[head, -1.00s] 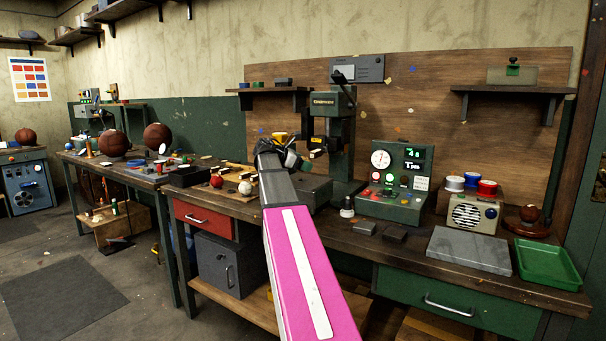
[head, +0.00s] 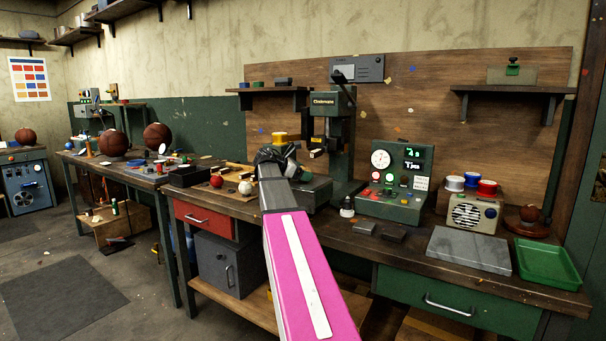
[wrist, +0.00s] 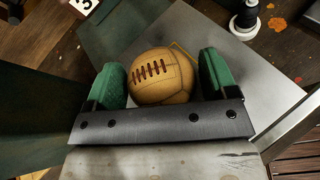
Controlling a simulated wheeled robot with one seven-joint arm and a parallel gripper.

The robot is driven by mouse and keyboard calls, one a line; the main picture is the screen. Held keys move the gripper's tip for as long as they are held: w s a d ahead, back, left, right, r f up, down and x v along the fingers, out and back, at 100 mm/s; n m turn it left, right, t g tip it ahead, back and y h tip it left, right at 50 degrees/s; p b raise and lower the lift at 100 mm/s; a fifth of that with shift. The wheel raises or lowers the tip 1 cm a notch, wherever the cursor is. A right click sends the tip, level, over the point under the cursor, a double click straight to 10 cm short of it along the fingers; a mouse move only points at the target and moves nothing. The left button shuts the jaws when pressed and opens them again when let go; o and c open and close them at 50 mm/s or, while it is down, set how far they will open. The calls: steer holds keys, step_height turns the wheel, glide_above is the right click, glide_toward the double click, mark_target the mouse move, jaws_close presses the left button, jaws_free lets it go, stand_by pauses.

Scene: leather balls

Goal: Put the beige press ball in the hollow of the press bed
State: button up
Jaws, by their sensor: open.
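In the wrist view the beige press ball (wrist: 162,78), with dark lacing, sits between the two green jaw pads of my gripper (wrist: 163,75). The jaws are open, with a narrow gap showing at the ball's right side. The ball is over the grey press bed (wrist: 255,75); its underside is hidden, so I cannot tell whether it rests in the hollow. In the head view my gripper (head: 277,158) is beside the green press (head: 333,115), above the press bed (head: 318,190). The ball is not visible there, behind my arm.
A red ball (head: 216,181) and a white ball (head: 246,187) are on the bench left of my arm. The control box (head: 395,187) stands right of the press. A grey slab (head: 468,249) and a green tray (head: 545,264) lie farther right.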

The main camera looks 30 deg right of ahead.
steer(key=v, duration=1.2)
stand_by(0.8)
